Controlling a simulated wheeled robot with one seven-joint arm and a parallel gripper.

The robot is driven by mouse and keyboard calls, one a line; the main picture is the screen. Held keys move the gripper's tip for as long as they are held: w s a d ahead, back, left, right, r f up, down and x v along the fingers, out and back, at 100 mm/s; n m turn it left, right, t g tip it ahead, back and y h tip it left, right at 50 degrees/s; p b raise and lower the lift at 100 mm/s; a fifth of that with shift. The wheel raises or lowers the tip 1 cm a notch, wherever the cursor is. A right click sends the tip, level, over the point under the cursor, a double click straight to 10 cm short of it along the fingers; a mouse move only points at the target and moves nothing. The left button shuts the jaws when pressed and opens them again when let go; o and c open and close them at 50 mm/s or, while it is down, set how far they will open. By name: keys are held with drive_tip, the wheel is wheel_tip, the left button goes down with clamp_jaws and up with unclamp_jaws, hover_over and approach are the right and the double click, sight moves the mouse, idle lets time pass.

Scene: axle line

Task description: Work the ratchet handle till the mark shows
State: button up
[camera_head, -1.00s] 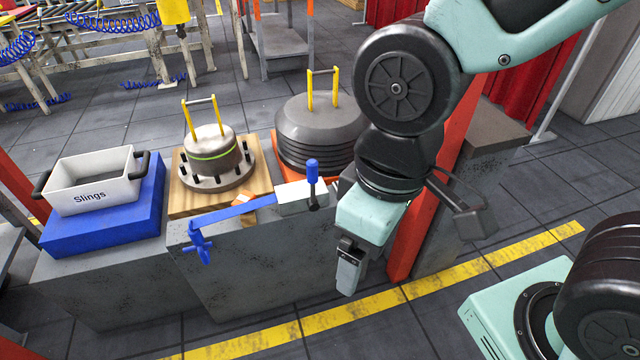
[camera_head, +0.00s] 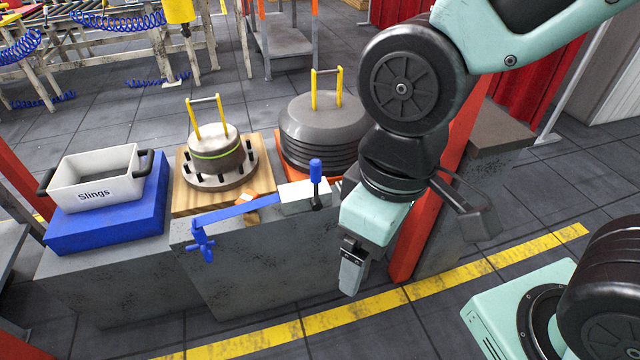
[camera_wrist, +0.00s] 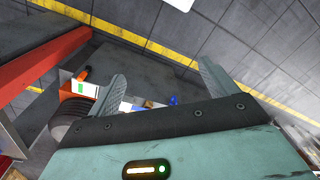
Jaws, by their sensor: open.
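The ratchet is a pale grey block (camera_head: 297,199) on the front edge of the grey stand, with an upright handle (camera_head: 316,172) that has a blue grip. A blue bar (camera_head: 238,212) runs left from the block to a blue star-shaped knob (camera_head: 202,246). My gripper (camera_head: 352,278) hangs to the right of the handle and nearer the camera, apart from it, pointing down. In the wrist view my gripper (camera_wrist: 165,88) has its fingers wide apart with nothing between them; a small blue part (camera_wrist: 173,100) shows past the gripper's body. I cannot make out a mark on the ratchet.
A flanged hub (camera_head: 218,160) with a yellow handle sits on a wooden board left of the ratchet. A dark stacked disc (camera_head: 325,125) stands behind. A white Slings bin (camera_head: 95,178) rests on a blue block. A red post (camera_head: 408,250) stands close beside my gripper.

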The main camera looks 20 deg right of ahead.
drive_tip(key=shift+c, duration=0.4)
drive_tip(key=shift+w, duration=0.1)
drive_tip(key=c, duration=0.5)
drive_tip(key=shift+n, duration=0.4)
drive_tip(key=w, duration=0.1)
drive_tip(key=w+a, duration=0.1)
drive_tip(key=w, duration=0.1)
drive_tip(key=w+a, duration=0.1)
drive_tip(key=w, duration=0.1)
drive_tip(key=shift+w+a, duration=0.1)
drive_tip(key=shift+w, duration=0.1)
clamp_jaws()
drive_tip(key=w+f+n+y, duration=0.1)
drive_tip(key=w+f+n, duration=0.15)
drive_tip(key=w, duration=1.25)
drive_tip(key=w+d+f, duration=0.2)
drive_tip(key=w+f, duration=0.1)
drive_tip(key=w, duration=0.3)
drive_tip(key=w+d+f+n, duration=0.1)
drive_tip(key=w+d+f, duration=0.2)
drive_tip(key=w, duration=0.3)
drive_tip(key=w+d+f+n, duration=0.1)
drive_tip(key=w+d+f, duration=0.2)
drive_tip(key=w, duration=0.4)
drive_tip(key=shift+w+d+f+b, duration=0.15)
drive_tip(key=shift+f+b, duration=0.25)
drive_tip(key=shift+f, duration=0.5)
drive_tip(key=shift+w+d+f+h, duration=0.15)
drive_tip(key=shift+d+h, duration=0.05)
drive_tip(key=shift+h, duration=0.1)
